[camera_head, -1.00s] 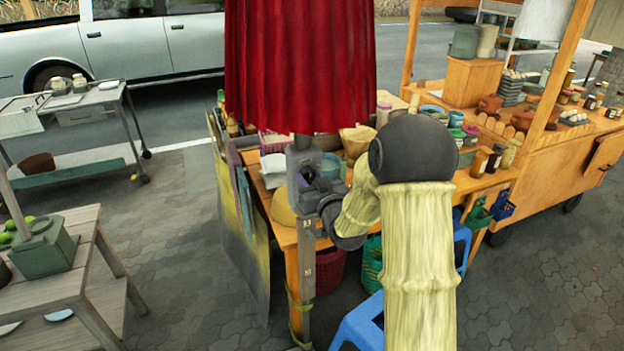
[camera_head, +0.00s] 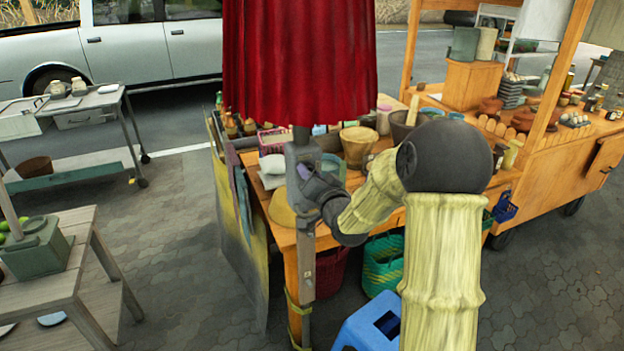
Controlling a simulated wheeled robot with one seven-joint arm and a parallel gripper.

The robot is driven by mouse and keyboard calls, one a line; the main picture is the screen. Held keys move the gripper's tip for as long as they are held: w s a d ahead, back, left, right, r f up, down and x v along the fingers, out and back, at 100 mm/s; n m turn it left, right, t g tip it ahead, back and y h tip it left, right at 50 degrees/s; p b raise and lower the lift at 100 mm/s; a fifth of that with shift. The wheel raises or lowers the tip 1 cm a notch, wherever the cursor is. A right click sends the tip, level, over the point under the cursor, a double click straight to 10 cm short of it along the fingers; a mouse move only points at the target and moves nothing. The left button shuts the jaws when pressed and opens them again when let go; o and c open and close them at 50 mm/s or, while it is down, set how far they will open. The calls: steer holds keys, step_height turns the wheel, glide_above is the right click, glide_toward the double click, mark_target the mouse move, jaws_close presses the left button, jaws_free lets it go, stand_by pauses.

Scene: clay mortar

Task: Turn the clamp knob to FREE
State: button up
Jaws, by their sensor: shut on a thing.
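The grey clamp (camera_head: 301,160) sits on an upright post (camera_head: 306,270) at the near left corner of the wooden stall table. A red parasol (camera_head: 299,65), hanging folded, is above it, with its pole going down into the clamp. My gripper (camera_head: 312,184) is at the right side of the clamp, shut on the clamp knob. The knob itself is hidden by the fingers and clamp body. No FREE marking can be read from here.
The wooden table (camera_head: 283,236) holds a mortar (camera_head: 358,146), baskets and jars behind my arm. A blue stool (camera_head: 369,325) and a green basket (camera_head: 384,264) stand below. A grey side table (camera_head: 62,262) is at left, with open paving between.

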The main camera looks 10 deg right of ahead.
steer(key=m, duration=1)
steer(key=shift+d+f+p, duration=0.15)
steer(key=shift+f+p, duration=0.05)
steer(key=shift+p, duration=0.15)
steer(key=o, duration=1)
steer(key=shift+s, duration=0.1)
steer(key=shift+s+d+b, duration=0.5)
steer(key=shift+s+b, duration=1.2)
steer(key=shift+s, duration=1.1)
steer(key=shift+s+d+b, duration=0.5)
steer(key=shift+s+b, duration=1.25)
steer(key=shift+s, duration=1.1)
steer(key=shift+s+d+b, duration=0.5)
steer(key=shift+s+b, duration=1.2)
steer(key=shift+s, duration=1.1)
